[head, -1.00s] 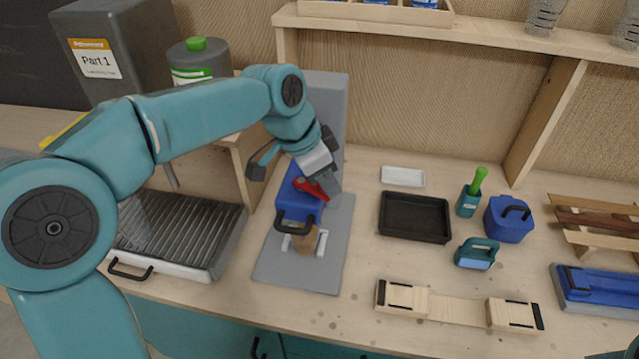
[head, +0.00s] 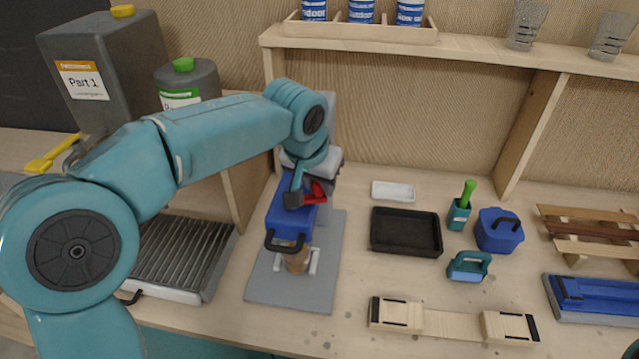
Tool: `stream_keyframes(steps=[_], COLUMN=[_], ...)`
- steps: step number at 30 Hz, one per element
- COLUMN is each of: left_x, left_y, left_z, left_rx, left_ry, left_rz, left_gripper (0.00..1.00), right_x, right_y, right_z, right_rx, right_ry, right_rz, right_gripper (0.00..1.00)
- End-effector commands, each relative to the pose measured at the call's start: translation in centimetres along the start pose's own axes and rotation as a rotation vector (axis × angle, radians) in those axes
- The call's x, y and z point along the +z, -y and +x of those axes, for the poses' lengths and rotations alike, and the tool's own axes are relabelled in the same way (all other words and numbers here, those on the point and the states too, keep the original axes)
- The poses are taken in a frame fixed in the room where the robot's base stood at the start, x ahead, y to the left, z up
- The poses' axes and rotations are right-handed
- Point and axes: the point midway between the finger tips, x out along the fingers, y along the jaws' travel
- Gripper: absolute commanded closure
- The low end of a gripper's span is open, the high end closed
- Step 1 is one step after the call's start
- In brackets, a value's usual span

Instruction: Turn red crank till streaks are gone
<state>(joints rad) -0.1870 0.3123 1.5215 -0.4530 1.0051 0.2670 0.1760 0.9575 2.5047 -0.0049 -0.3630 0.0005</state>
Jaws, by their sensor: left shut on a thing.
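A blue mixing machine (head: 287,219) with a black handle stands on a grey base plate (head: 262,285). Its red crank (head: 316,196) shows on the right side of the blue housing, partly covered by my gripper. My left gripper (head: 306,188) comes down from above and is shut on the red crank. A brown container (head: 296,263) sits under the blue housing, between white clamps. Its contents and any streaks are hidden. My right gripper is out of view.
A black tray (head: 406,232), a white dish (head: 393,191), a teal-handled tool (head: 468,267) and a blue bucket (head: 499,231) stand to the right. A ribbed grey tray (head: 180,255) lies left. Wooden clamps (head: 453,322) lie in front. A shelf (head: 480,53) overhangs the back.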

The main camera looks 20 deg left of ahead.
Motion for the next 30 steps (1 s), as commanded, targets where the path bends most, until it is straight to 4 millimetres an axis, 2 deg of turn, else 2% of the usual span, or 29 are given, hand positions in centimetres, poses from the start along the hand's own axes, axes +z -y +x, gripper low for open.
stream_keyframes(steps=[17, 18, 19, 20, 30], left_x=[-0.08, -0.08, -0.08, -0.08, -0.12], left_y=[0.07, 0.07, 0.07, 0.07, 0.08], left_z=[0.08, 0.08, 0.08, 0.08, -0.37], left_rx=[-0.011, -0.011, -0.011, -0.011, -0.011], left_ry=[0.002, 0.002, 0.002, 0.002, 0.000], left_rz=[-0.026, -0.026, -0.026, -0.026, -0.026], left_gripper=[1.00, 0.58, 0.49, 0.46, 0.46], right_x=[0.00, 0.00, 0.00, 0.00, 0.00], right_y=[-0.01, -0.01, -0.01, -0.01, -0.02], right_z=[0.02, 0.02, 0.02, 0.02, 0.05], right_rx=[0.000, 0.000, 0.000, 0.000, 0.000], right_ry=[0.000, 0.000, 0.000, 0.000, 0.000], right_rz=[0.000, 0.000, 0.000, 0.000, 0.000], right_gripper=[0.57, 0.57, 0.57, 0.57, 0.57])
